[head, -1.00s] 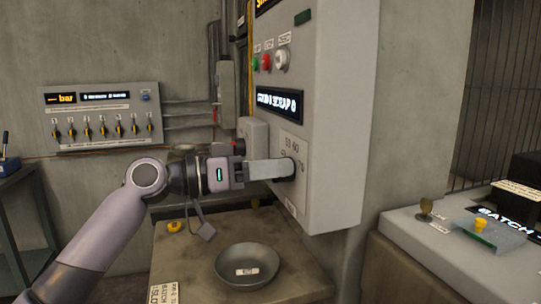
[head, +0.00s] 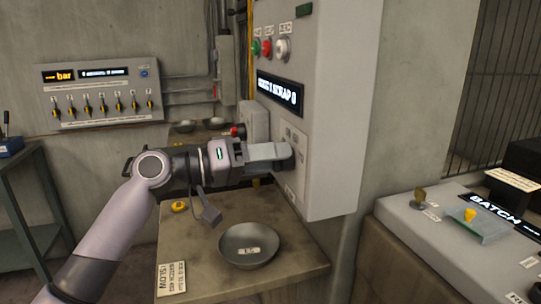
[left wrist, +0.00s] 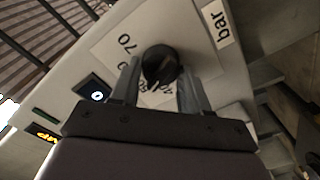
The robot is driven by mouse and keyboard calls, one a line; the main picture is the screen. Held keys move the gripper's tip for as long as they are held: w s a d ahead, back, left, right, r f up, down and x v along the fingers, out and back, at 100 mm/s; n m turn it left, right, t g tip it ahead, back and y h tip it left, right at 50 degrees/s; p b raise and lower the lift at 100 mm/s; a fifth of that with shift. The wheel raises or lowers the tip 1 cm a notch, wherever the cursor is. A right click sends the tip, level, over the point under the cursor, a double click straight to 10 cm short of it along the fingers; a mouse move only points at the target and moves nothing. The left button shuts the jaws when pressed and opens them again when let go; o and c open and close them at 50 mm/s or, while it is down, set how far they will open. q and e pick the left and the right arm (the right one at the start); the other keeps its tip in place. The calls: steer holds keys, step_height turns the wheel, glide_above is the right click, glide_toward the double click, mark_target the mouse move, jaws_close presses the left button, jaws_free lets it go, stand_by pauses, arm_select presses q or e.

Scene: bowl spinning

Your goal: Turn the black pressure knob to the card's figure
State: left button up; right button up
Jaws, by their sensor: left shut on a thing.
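The black pressure knob (left wrist: 160,65) sits on a pale dial plate (left wrist: 108,50) on the front of the grey cabinet. Its white mark points toward partly hidden figures near my fingers; "70" is readable beside it, and a "bar" label (left wrist: 222,22) lies to the right. My left gripper (head: 284,156) is shut on the knob, one finger on each side in the left wrist view (left wrist: 158,85). In the head view the gripper mostly hides the knob. A printed card (head: 171,279) lies at the table's front left; its small figures are not clearly legible. My right gripper is not in view.
A grey bowl (head: 249,246) with a small label stands on the worn table (head: 215,290) under the cabinet (head: 335,100). A yellow knob (head: 179,207) is at the table's left. A switch panel (head: 97,92) is on the back wall. A console (head: 400,235) stands at right.

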arm_select(q)
steer(key=o, duration=1)
steer(key=b+v, duration=0.1)
steer(key=v, duration=0.6)
steer(key=shift+a+b, duration=0.1)
steer(key=shift+b, duration=0.3)
